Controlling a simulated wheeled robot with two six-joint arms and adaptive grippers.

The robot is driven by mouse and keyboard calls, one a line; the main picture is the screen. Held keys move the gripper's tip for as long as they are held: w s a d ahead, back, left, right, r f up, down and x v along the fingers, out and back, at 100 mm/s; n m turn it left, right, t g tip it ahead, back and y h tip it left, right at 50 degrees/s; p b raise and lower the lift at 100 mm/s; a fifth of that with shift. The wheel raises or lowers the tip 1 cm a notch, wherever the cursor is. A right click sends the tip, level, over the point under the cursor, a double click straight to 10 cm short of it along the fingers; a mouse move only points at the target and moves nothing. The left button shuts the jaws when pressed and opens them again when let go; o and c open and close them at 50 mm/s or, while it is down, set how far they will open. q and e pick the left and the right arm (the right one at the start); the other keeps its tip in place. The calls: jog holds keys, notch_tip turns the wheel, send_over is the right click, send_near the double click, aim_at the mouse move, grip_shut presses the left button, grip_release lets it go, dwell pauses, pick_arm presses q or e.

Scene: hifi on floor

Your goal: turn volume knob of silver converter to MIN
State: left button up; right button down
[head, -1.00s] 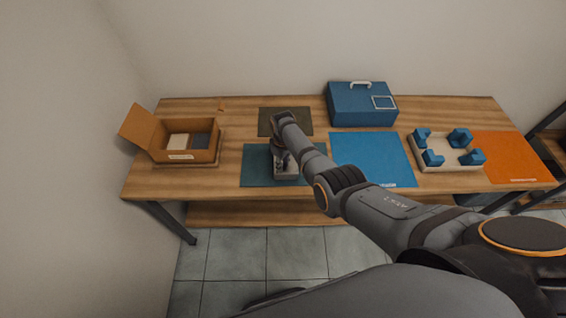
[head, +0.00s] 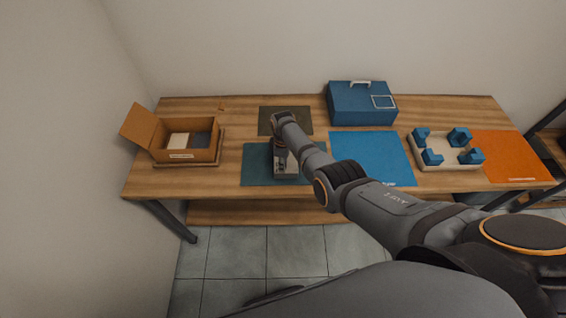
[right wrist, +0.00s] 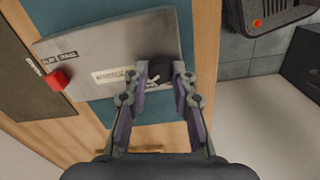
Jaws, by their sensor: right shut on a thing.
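The silver converter (right wrist: 95,48) lies on the dark teal mat (right wrist: 200,20) in the right wrist view; in the head view the converter (head: 286,170) is mostly hidden under my right arm. Its dark volume knob (right wrist: 160,78) sits near one end, with a pale mark on it. A red part (right wrist: 57,79) sits near the other end, beside printed labels. My right gripper (right wrist: 167,80) has its fingers on both sides of the knob and is shut on it; in the head view the gripper (head: 281,158) points down at the converter. My left gripper is not in view.
On the table (head: 230,185) stand an open cardboard box (head: 187,150) at left, a blue case (head: 360,105) at the back and a beige tray with blue blocks (head: 445,152) at right. A blue mat (head: 370,155) and an orange mat (head: 505,155) lie flat.

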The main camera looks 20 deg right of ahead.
jog(key=c, duration=1.1)
grip_release()
notch_tip(320, 180, up, 12)
